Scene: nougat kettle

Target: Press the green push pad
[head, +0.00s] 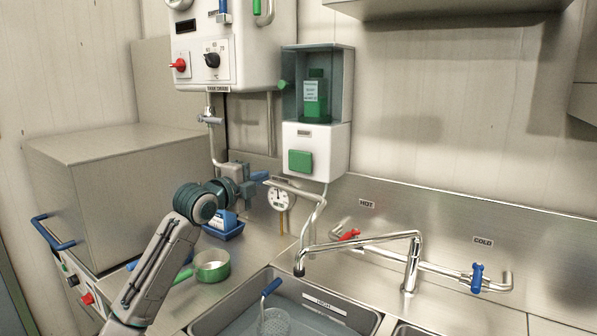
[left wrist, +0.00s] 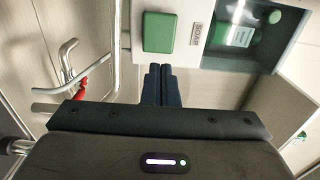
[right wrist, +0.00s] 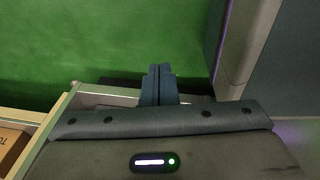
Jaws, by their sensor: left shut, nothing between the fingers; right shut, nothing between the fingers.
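The green push pad (head: 301,161) is on the front of a white wall dispenser (head: 330,144), below a clear housing with a green bottle (head: 316,97) inside. My left gripper (head: 262,177) is shut and empty, to the left of the pad and slightly lower, apart from it. In the left wrist view the green pad (left wrist: 158,32) is just beyond and to the left of the shut fingertips (left wrist: 160,68). My right gripper (right wrist: 159,70) is shut and empty, in front of a green surface away from the dispenser; it is not in the head view.
A sink (head: 250,318) with a blue-handled basket lies below. A faucet (head: 412,262) with red and blue handles stands right. A pressure gauge (head: 279,197) and pipe are under the dispenser. A blue tray (head: 226,229) and green-handled pan (head: 212,266) sit on the counter.

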